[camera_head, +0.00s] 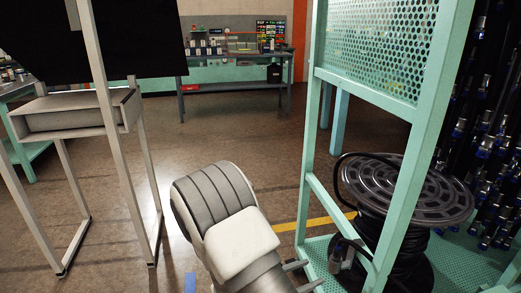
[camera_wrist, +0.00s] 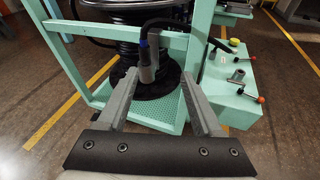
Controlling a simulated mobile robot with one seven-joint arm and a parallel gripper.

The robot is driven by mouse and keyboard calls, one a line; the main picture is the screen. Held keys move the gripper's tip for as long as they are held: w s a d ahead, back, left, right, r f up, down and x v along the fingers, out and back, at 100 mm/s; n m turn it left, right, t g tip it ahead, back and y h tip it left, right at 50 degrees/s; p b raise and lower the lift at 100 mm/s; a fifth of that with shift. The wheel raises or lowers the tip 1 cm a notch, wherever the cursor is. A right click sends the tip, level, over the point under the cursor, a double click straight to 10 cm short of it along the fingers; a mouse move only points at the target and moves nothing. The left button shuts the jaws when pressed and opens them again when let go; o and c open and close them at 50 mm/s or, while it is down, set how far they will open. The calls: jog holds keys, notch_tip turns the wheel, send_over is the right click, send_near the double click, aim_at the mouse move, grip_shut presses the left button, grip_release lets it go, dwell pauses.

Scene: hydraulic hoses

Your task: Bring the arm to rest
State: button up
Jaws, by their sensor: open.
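My gripper (camera_wrist: 160,74) is open, its two grey fingers spread and pointing at the green frame. In the head view my gripper (camera_head: 305,276) shows only as finger ends at the lower middle, beside the frame's left post. A black hose with a metal end fitting (camera_wrist: 147,68) hangs over the frame's rail and appears between the fingertips in the wrist view. The fingers do not look closed on it, and I cannot tell its exact distance. My arm (camera_head: 225,215) is bent and reaches down to the right.
The green frame (camera_head: 413,165) holds a black hose reel (camera_head: 405,190) over a perforated tray (camera_wrist: 155,112). A green box (camera_wrist: 235,85) with levers stands at the frame's right in the wrist view. A grey stand (camera_head: 108,130) is at left. Open floor lies between.

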jog(key=s+d+r+m+g+y, duration=0.25)
jog(key=s+r+m+y, duration=0.25)
jog(key=s+r+m, duration=0.4)
jog(key=s+d+r+m+g+y, duration=0.2)
jog(key=s+r+m+g+y, duration=0.25)
jog(key=s+r+m, duration=0.45)
jog(key=s+a+r+m+t+y+p, duration=0.1)
jog(key=a+r+m+t+p, duration=0.1)
jog(key=r+p, duration=0.8)
jog(key=s+a+r+m+t+y+p, duration=0.1)
jog(key=a+r+m+t+y+p, duration=0.1)
jog(key=r+p, duration=0.8)
notch_tip(320, 180, up, 8)
jog(key=shift+f+m+t, duration=0.25)
jog(key=shift+m+t, duration=0.15)
jog(key=shift+m, duration=0.1)
jog(key=shift+y, duration=0.25)
